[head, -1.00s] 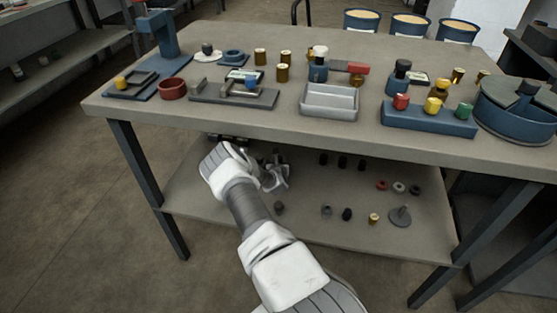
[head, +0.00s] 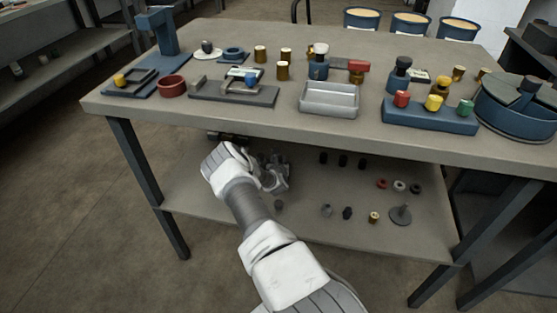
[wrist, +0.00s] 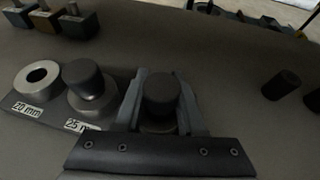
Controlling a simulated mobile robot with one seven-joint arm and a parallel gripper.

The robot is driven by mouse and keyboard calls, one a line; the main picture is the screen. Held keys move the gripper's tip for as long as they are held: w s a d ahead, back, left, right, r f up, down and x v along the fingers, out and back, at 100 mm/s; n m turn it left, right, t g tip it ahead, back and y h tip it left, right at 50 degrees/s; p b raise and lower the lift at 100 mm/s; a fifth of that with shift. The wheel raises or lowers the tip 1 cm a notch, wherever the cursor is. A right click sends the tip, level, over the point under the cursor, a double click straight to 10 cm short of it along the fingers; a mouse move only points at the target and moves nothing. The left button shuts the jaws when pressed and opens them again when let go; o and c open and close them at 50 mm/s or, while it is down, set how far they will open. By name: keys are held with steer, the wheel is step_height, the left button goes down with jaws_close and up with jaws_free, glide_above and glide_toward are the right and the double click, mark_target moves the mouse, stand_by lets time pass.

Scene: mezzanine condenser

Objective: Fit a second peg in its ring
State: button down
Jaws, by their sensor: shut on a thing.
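In the wrist view my gripper (wrist: 162,98) is shut on a dark round peg (wrist: 160,86), one finger on each side of it. A paler surface shows just below this peg, but the fingers and gripper body hide whether it is seated in a ring. Farther left, the grey ring marked 20 mm (wrist: 31,84) is empty. In the head view my gripper (head: 273,174) is low over the lower shelf, and the rings are not clearly visible there.
Two dark pegs (wrist: 282,84) stand to the right in the wrist view. Several small blocks with handles (wrist: 78,25) stand at the upper left. In the head view, the tabletop (head: 200,118) overhangs the shelf (head: 310,222), and a table leg (head: 150,190) stands left of my arm.

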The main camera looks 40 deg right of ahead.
steer(key=shift+s, duration=0.1)
steer(key=shift+c, duration=2.2)
jaws_free()
steer(key=shift+s+a+r+p, duration=0.3)
steer(key=shift+s+a+p, duration=0.05)
steer(key=shift+p, duration=0.1)
steer(key=p+v, duration=0.6)
steer(key=v, duration=0.9)
steer(key=shift+a+f, duration=0.1)
steer(key=shift+s+a, duration=0.35)
steer(key=shift+s, duration=0.15)
